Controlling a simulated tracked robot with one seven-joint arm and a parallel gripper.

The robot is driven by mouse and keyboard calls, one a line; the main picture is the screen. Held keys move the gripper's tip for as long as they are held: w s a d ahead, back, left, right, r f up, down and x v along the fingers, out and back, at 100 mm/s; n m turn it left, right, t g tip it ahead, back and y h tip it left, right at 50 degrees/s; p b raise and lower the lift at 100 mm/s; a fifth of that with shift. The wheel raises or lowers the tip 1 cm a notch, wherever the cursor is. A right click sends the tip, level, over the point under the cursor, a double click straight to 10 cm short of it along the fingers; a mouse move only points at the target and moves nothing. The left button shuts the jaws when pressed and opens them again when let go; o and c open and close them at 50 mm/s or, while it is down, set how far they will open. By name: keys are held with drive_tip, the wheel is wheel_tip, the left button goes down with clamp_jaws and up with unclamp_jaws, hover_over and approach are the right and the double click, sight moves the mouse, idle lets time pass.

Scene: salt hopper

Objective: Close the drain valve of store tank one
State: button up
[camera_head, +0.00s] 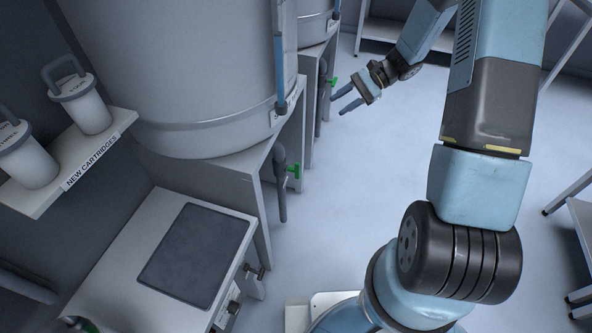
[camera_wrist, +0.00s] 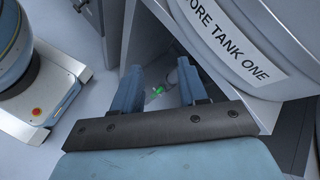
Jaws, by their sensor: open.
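The tank labelled "...ORE TANK ONE" (camera_wrist: 240,25) fills the upper right of the wrist view. My gripper (camera_wrist: 157,85) is open and empty, apart from the handle. In the head view my gripper (camera_head: 347,100) points left toward the green handle (camera_head: 332,82) on the farther tank (camera_head: 315,22), with a small gap visible. A similar green handle (camera_head: 294,170) sticks out from the nearer tank's drain pipe (camera_head: 281,185). Whether the valve is open I cannot tell.
The nearer tank (camera_head: 200,70) stands on a grey stand. A shelf marked "NEW CARTRIDGES" (camera_head: 95,165) holds two white canisters. A low cabinet (camera_head: 135,215) with a dark top panel stands at lower left. The floor (camera_head: 370,180) around my arm is clear; benches stand at the right edge.

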drive_tip(key=w+f+m+t+y, duration=0.35)
drive_tip(key=f+m, duration=0.25)
drive_tip(key=f, duration=1.2)
drive_tip(key=m+t+y, duration=0.2)
drive_tip(key=m+t, duration=0.4)
drive_tip(key=m, duration=0.1)
approach(297, 169)
drive_tip(key=shift+g, duration=0.25)
drive_tip(key=x, duration=0.6)
drive_tip(key=w+f+x, duration=0.1)
drive_tip(key=x, duration=0.3)
drive_tip(key=shift+w+d+f, duration=0.1)
